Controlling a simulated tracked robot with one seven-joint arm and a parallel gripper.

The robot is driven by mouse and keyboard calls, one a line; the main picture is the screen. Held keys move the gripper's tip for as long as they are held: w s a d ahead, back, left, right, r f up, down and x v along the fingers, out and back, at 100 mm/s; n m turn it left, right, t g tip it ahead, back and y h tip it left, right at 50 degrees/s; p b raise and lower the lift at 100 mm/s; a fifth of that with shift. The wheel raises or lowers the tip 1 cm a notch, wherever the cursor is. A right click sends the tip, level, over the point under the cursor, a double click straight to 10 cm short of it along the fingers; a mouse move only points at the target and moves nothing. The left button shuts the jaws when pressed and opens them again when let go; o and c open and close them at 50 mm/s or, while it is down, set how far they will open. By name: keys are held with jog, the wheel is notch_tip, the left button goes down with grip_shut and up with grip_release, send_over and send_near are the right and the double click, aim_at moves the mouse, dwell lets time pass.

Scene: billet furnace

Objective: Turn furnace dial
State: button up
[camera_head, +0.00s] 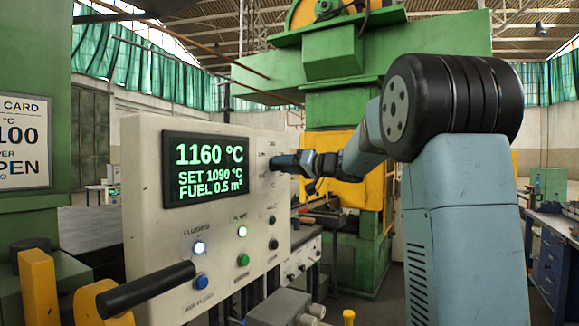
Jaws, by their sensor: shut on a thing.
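The furnace control panel (145,215) is a cream box at the left centre. Its black screen (209,168) reads 1160 °C, SET 1090 °C and FUEL 0.5 m³. My gripper (277,163) is at the panel's upper right, beside the screen, with its tip against the panel face. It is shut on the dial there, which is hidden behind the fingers. My arm comes in from the right.
A black-handled yellow lever (145,288) juts out in front. A workbench (556,265) stands at right.

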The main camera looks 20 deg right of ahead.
jog(key=shift+a+f, duration=0.15)
jog(key=shift+f, duration=0.1)
dwell(0.3)
jog(key=o, duration=0.8)
jog(key=shift+w, duration=0.1)
jog(key=shift+o, duration=1.4)
jog(key=shift+r, duration=0.1)
jog(key=v, duration=1.4)
jog(key=shift+w, duration=0.1)
